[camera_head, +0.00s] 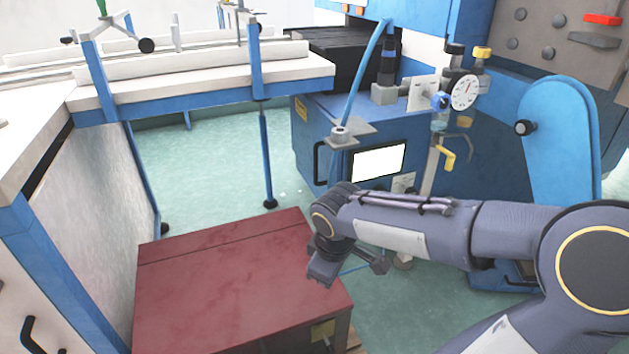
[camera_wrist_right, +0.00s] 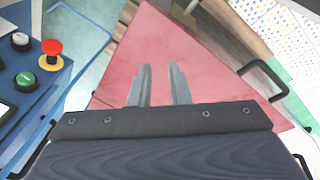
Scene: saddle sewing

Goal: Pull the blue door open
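A blue machine cabinet (camera_head: 305,128) stands beyond the red box in the head view. A black bar handle (camera_head: 319,163) is on its front, left of a white screen (camera_head: 379,162). The front looks closed, but I cannot tell the door's edges. My right gripper (camera_head: 350,273) hangs over the right side of the red box, in front of the cabinet and apart from the handle. In the right wrist view the fingers of my right gripper (camera_wrist_right: 158,72) are a little apart with nothing between them. My left gripper is not in view.
The red box (camera_head: 230,275) stands low in front. A blue-framed white table (camera_head: 215,75) is behind it. A dial gauge (camera_head: 465,92) and yellow lever (camera_head: 446,152) sit right of the screen. A red button (camera_wrist_right: 51,47) shows at the wrist view's left. Green floor is clear left of the cabinet.

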